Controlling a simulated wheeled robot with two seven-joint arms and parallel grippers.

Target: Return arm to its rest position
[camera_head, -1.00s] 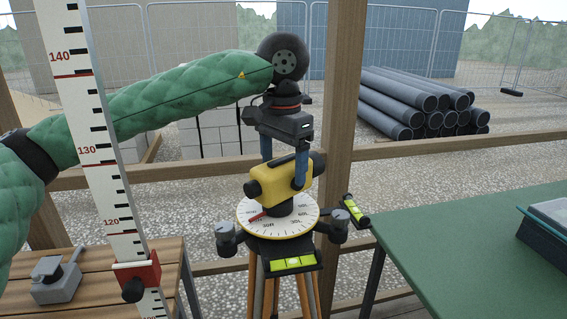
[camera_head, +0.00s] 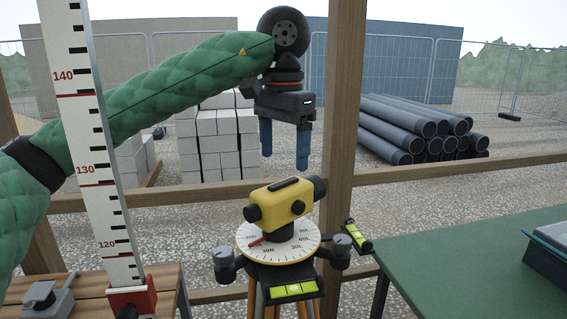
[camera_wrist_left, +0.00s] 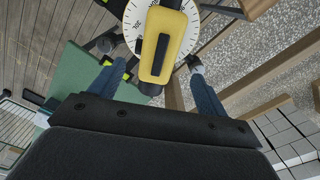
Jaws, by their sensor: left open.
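My left arm, in a green quilted sleeve, comes in from the left in the head view. Its gripper (camera_head: 284,158) points down with its two blue fingers apart and empty. It hangs above the yellow levelling instrument (camera_head: 283,205), clear of it. The instrument sits on a white graduated dial (camera_head: 300,243) on a tripod. In the left wrist view, the open fingers of the gripper (camera_wrist_left: 155,85) frame the yellow instrument (camera_wrist_left: 168,42) beyond them, with nothing held. My right gripper is not in view.
A white measuring staff (camera_head: 95,150) stands upright in front of my left arm. A wooden bench (camera_head: 165,285) with a grey clamp-like object (camera_head: 45,300) is at lower left. A green table (camera_head: 470,260) is at right. A wooden post (camera_head: 341,120) rises behind the instrument.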

